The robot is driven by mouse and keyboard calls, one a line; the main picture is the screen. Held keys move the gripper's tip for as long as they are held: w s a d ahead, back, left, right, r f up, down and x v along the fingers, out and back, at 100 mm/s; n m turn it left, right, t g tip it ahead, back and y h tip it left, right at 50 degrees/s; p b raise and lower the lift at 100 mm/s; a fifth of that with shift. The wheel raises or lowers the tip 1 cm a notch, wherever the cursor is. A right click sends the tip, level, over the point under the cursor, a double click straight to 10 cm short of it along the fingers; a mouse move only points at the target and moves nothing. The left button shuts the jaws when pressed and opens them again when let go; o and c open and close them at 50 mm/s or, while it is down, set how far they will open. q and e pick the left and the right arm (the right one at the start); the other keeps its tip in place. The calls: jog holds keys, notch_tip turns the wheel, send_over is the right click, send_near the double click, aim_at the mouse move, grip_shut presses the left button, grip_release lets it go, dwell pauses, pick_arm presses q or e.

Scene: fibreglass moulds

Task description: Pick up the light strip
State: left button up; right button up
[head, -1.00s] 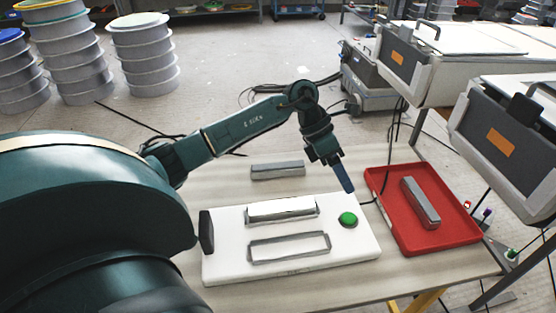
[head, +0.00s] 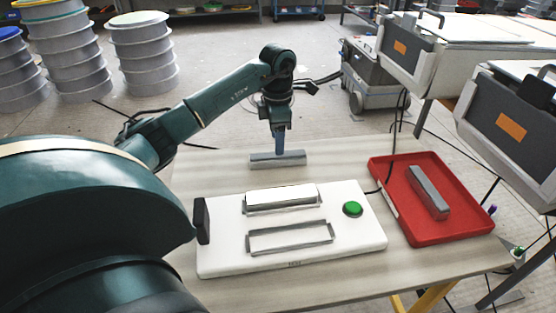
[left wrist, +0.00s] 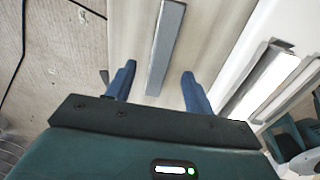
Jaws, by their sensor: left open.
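A light grey strip (head: 292,160) lies flat on the wooden table (head: 340,160), behind the white fixture board (head: 222,250). My left gripper (head: 279,150) points down at this strip, its blue fingers over the strip's middle. In the left wrist view the open fingers (left wrist: 157,72) are on either side of the strip (left wrist: 166,40), with a gap on both sides. The strip is not held. A white-topped strip (head: 282,197) sits in the rear slot of the board. Another grey strip (head: 428,190) lies in the red tray (head: 460,228). My right gripper is not in view.
The board carries a green button (head: 353,209), an empty front frame (head: 290,248) and a black piece (head: 202,221) at its left end. Grey machines (head: 505,130) stand at the right. Stacked round moulds (head: 147,60) stand on the floor behind.

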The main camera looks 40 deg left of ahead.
aim_at(278, 159)
pick_arm(q)
notch_tip(278, 159, down, 5)
jog(key=shift+r+b, duration=0.1)
jog(key=shift+b, duration=0.25)
jog(key=shift+c, duration=0.5)
jog(key=c, duration=1)
